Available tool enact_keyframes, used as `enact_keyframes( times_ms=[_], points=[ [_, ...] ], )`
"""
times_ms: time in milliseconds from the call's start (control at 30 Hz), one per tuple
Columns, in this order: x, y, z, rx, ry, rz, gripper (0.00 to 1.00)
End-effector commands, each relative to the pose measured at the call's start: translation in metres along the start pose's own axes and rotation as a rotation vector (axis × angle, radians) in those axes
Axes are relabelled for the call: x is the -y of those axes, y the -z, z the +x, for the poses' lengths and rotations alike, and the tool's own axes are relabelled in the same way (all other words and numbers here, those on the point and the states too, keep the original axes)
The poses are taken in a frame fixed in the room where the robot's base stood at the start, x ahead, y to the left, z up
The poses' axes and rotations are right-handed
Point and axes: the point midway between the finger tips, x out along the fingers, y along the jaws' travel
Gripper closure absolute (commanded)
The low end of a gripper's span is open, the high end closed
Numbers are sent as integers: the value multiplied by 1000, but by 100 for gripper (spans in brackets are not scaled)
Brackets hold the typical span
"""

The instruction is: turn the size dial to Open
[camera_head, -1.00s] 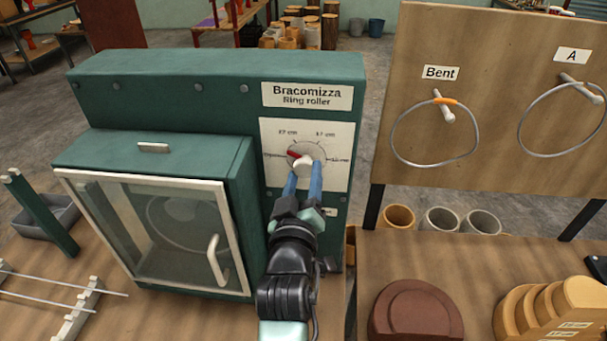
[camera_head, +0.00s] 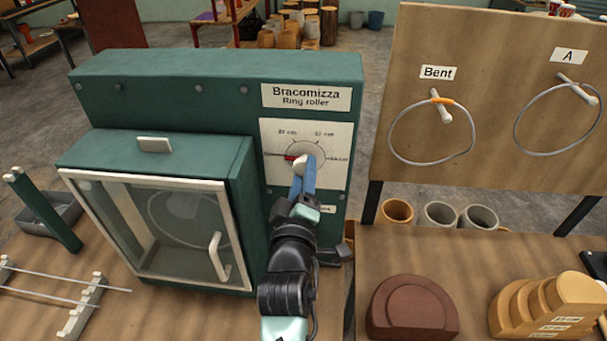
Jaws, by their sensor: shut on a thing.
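The size dial (camera_head: 300,161) is a pale knob with a red pointer on the white scale plate of the green Bracomizza ring roller (camera_head: 215,95). The red pointer points left, almost level, toward the mark at the left of the scale. The lettering at that mark is too small to read. My gripper (camera_head: 304,173) comes up from below, with its blue fingers shut on the knob. The fingers hide the knob's lower part and some of the plate beneath it.
The roller's glazed door (camera_head: 165,225) with a pale handle is left of my arm and looks closed. A wooden board (camera_head: 500,70) with two hanging rings stands at right. Brown and tan round blocks (camera_head: 412,308) lie on the right table. A rod rack (camera_head: 80,310) is at lower left.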

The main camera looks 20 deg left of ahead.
Motion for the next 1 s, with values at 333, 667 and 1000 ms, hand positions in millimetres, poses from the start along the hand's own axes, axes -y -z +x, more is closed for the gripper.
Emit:
enact_keyframes(
  times_ms=[333,667,1000],
  points=[
    [0,0,0,0,-1,-3,39],
    [0,0,0,0,-1,-1,18],
    [2,-2,-25,3,1,2,18]
  ],
)
